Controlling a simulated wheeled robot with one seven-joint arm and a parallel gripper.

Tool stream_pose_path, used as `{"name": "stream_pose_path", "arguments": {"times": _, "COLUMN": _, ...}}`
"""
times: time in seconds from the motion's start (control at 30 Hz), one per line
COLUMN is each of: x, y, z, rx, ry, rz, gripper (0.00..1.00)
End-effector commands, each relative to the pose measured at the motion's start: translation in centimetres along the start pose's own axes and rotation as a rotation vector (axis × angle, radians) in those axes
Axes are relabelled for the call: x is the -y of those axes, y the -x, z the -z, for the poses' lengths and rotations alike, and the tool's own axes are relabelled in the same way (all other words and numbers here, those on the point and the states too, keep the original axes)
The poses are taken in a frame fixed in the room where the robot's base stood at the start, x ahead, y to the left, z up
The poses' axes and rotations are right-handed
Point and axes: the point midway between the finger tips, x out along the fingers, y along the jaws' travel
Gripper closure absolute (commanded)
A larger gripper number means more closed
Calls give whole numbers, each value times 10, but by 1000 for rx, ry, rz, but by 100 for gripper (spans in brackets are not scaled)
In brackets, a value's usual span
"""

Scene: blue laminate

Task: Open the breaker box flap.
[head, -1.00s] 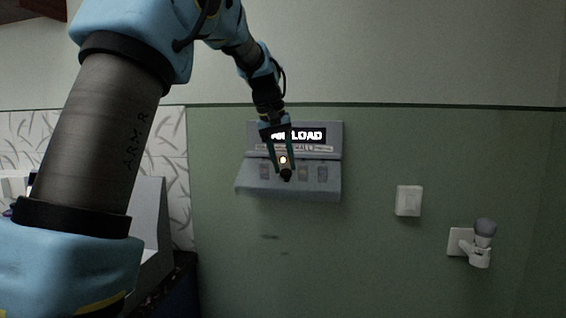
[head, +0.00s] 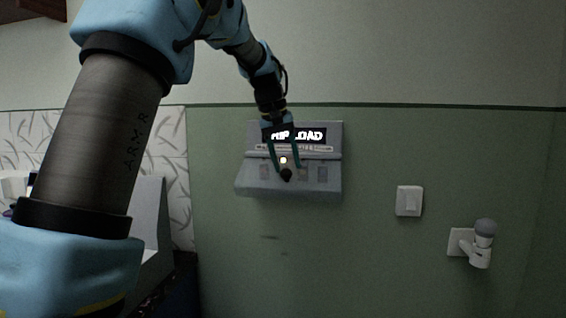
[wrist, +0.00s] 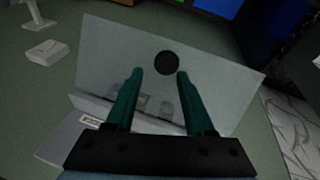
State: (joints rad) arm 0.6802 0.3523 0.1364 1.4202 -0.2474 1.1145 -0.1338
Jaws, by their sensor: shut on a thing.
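The grey breaker box (head: 335,133) hangs on the green wall, with a dark label strip along its upper part. Its see-through flap (head: 325,189) leans outward from the box below that strip, and switches show through it. In the wrist view the flap (wrist: 215,85) fills the middle as a pale panel. A round black knob (head: 286,175) sits on the flap's lower part; it also shows in the wrist view (wrist: 167,63). My gripper (head: 286,170) is at the knob, its two teal fingers on either side and shut on it. Exact finger contact is hard to see.
A white wall switch (head: 408,201) is right of the box. Farther right a white fixture with a grey round head (head: 484,233) sticks out from the wall. The wall below the box is clear.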

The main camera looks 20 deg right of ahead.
Motion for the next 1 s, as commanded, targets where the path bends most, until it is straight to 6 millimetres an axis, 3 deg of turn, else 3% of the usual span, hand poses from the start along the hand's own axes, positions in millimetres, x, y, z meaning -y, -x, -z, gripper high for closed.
{"name": "stream_pose_path", "arguments": {"times": 0.03, "x": -4, "y": 0, "z": -1, "rx": 1, "ry": -4, "rz": -5, "gripper": 51}}
{"name": "stream_pose_path", "arguments": {"times": 0.2, "x": -1, "y": -1, "z": -1, "rx": 5, "ry": -1, "rz": 0, "gripper": 32}}
{"name": "stream_pose_path", "arguments": {"times": 0.57, "x": 3, "y": 4, "z": -1, "rx": 5, "ry": 3, "rz": 4, "gripper": 31}}
{"name": "stream_pose_path", "arguments": {"times": 1.0, "x": 2, "y": 81, "z": 0, "rx": 2, "ry": 2, "rz": 3, "gripper": 31}}
